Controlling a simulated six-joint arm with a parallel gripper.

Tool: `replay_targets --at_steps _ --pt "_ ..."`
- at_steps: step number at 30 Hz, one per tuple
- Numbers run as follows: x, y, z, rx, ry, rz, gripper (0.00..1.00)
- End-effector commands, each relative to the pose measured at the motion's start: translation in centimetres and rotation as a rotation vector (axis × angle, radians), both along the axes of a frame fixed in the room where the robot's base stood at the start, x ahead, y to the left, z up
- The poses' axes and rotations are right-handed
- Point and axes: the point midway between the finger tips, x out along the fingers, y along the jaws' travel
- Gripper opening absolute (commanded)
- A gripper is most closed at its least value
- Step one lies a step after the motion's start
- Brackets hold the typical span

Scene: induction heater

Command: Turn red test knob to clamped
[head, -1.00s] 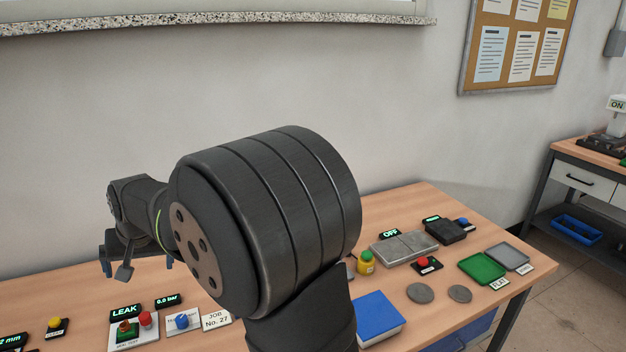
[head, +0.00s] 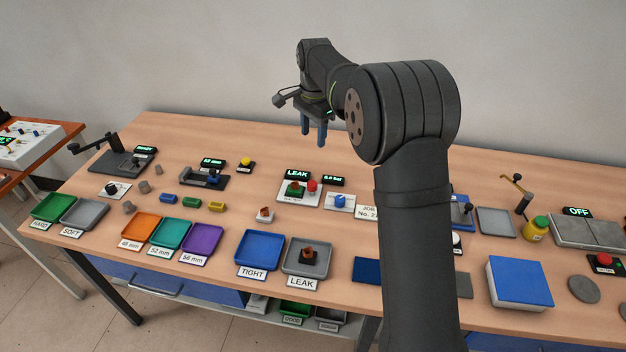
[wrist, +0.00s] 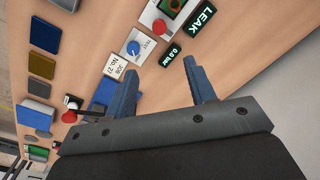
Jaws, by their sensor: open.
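The red knob (head: 312,186) sits on the right part of a white plate (head: 291,196), beside a green fixture (head: 295,188) with a brownish piece on it. In the wrist view the red knob (wrist: 159,27) is near the top, beyond the fingers. I cannot read its turned position. My gripper (head: 313,135) hangs above and behind the plate with its blue fingers pointing down. In the wrist view my gripper (wrist: 160,66) is open and empty, clear of the knob.
The LEAK display (head: 297,174) and the 0.0 bar display (head: 333,181) stand behind the plate. A blue knob (head: 340,199) on a labelled plate is to the right, with the job card (head: 369,212) beyond it. A TIGHT tray (head: 260,250) and a LEAK tray (head: 307,256) lie in front.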

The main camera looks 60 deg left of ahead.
Motion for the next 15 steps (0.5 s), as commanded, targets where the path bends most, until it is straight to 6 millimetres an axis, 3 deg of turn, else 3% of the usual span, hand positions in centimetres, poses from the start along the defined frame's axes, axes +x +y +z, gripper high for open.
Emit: replay_targets --at_steps 8,15 --pt "0.1 0.7 -1.5 -0.047 0.009 -0.099 0.50" --pt "0.1 0.7 -5.8 -0.048 0.011 -0.098 0.50"
